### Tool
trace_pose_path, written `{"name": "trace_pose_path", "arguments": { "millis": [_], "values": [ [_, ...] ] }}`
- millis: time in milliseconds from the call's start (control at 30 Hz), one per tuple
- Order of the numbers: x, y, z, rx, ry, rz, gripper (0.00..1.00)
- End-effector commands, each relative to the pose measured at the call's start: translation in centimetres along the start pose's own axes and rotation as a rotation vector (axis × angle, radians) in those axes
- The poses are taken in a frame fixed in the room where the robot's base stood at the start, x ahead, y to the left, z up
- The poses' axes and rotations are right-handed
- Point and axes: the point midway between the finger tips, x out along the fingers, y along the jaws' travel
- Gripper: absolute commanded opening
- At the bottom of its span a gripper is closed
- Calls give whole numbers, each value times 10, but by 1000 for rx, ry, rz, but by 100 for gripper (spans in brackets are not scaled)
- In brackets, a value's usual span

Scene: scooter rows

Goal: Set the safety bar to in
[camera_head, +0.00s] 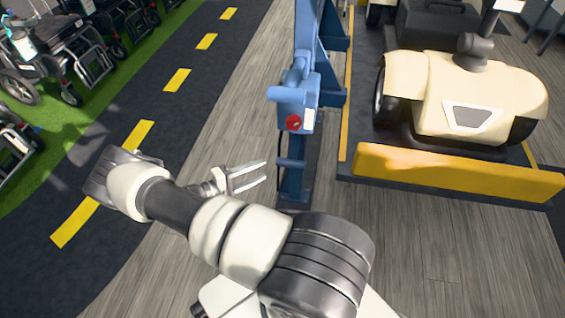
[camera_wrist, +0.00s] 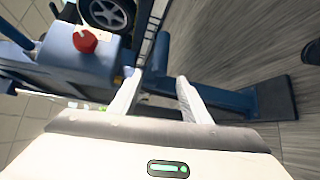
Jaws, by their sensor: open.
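A blue post (camera_head: 296,185) stands on a dark base plate. A short blue bar (camera_head: 290,162) sticks out low on the post; it also shows in the wrist view (camera_wrist: 161,53). I cannot tell for certain which part is the safety bar. Higher up is a blue control box (camera_head: 290,96) with a red button (camera_head: 293,122); the button is at the upper left in the wrist view (camera_wrist: 85,41). My gripper (camera_head: 264,172) is open and empty, just left of the post. In the wrist view its fingers (camera_wrist: 158,82) point toward the short bar, with no clear contact.
A cream scooter (camera_head: 455,92) stands on a platform at the right, behind a yellow front panel (camera_head: 455,173). Wheelchairs (camera_head: 60,50) line the green strip at the left. Grey floor (camera_head: 222,110) left of the post is clear.

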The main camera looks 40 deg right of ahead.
Motion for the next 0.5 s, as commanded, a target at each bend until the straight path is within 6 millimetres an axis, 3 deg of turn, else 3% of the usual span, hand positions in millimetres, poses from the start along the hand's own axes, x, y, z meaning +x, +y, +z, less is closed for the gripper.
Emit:
{"name": "trace_pose_path", "arguments": {
  "millis": [300, 500],
  "values": [
    [69, -1, 1, 0, -4, 0, 43],
    [95, -1, 0, 1, -2, -1, 43]
  ]
}}
